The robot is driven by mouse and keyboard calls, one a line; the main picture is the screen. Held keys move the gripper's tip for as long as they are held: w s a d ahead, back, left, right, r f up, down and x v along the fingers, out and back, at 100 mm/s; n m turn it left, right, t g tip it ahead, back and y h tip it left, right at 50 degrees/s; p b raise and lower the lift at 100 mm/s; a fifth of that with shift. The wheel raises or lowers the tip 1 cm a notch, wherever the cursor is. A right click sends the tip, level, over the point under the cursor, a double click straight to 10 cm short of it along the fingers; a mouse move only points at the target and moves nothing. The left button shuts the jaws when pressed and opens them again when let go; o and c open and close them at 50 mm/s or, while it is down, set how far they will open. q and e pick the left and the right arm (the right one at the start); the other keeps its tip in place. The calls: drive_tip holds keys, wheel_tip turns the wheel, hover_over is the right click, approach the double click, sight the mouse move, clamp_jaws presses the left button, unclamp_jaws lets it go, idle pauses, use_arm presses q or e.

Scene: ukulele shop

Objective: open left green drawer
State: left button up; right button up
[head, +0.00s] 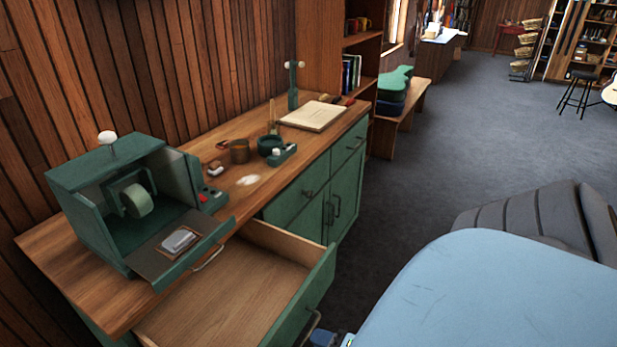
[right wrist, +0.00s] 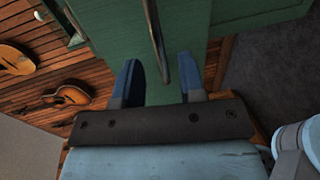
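The left green drawer (head: 290,306) is pulled far out of the wooden-topped workbench, and its bare wooden inside shows. Its dark handle (head: 312,326) is on the green front, at the bottom of the head view. A small blue part of my right gripper (head: 324,339) shows right beside this handle. In the right wrist view my right gripper (right wrist: 159,62) has its two blue fingers apart, in front of the green drawer front (right wrist: 100,45). The dark handle bar (right wrist: 156,40) runs between the fingers, with gaps to both. My left gripper is not in view.
A green grinder-like machine (head: 110,205) stands on the bench's left end, its tray overhanging the open drawer. Small pots, a book (head: 313,116) and tools lie on the bench top (head: 245,190). Another green drawer (head: 300,190) and cupboard doors are shut.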

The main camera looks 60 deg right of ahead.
drive_tip(key=v, duration=0.9)
drive_tip(key=shift+s, duration=0.3)
